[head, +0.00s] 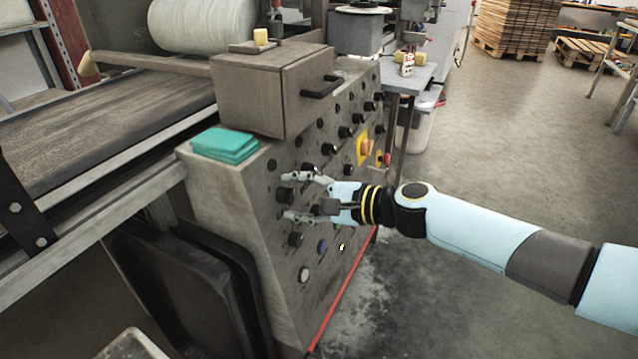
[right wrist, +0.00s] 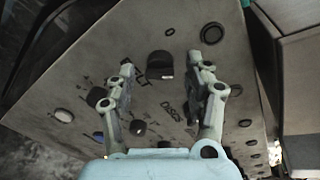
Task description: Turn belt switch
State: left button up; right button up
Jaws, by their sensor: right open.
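A black rotary switch knob (head: 284,194) sits on the grey sloped control panel (head: 225,208), at the left end of a row of knobs. My right gripper (head: 287,196) is open in front of the panel, its two fingers above and below this knob in the head view. In the right wrist view the knob (right wrist: 160,64) shows between and beyond the open fingertips (right wrist: 164,72), with nothing held. Whether the fingers touch the knob or the panel I cannot tell. My left gripper is not in view.
Several other knobs and buttons cover the panel, including a blue button (head: 322,246) and a yellow-backed stop button (head: 366,147). A metal box (head: 245,95) and teal cloths (head: 225,144) sit on top. The conveyor belt (head: 95,130) runs left.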

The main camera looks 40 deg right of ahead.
jog(key=v, duration=1.1)
jog(key=shift+s, duration=0.15)
jog(key=shift+d, duration=0.1)
jog(key=s+f+n+g+h, duration=0.15)
jog(key=s+f, duration=0.25)
jog(key=f, duration=0.6)
jog(key=s+f+n+g+h, duration=0.1)
jog(key=s+f+n+g, duration=0.25)
jog(key=f, duration=0.55)
jog(key=s+f+n+g+h, duration=0.15)
jog(key=s+f, duration=0.25)
jog(key=f, duration=0.6)
jog(key=s+a+f+n+g, duration=0.1)
jog(key=s+f+n, duration=0.3)
jog(key=s, duration=0.4)
jog(key=s+a+f+n+g+h, duration=0.1)
jog(key=s+f+n+g, duration=0.2)
jog(key=s, duration=0.6)
jog(key=s+a+f+n+g+h, duration=0.1)
jog(key=s+a+f+n+g, duration=0.1)
jog(key=s+f+n, duration=0.4)
jog(key=shift+s+n+g, duration=0.35)
jog(key=shift+s, duration=0.8)
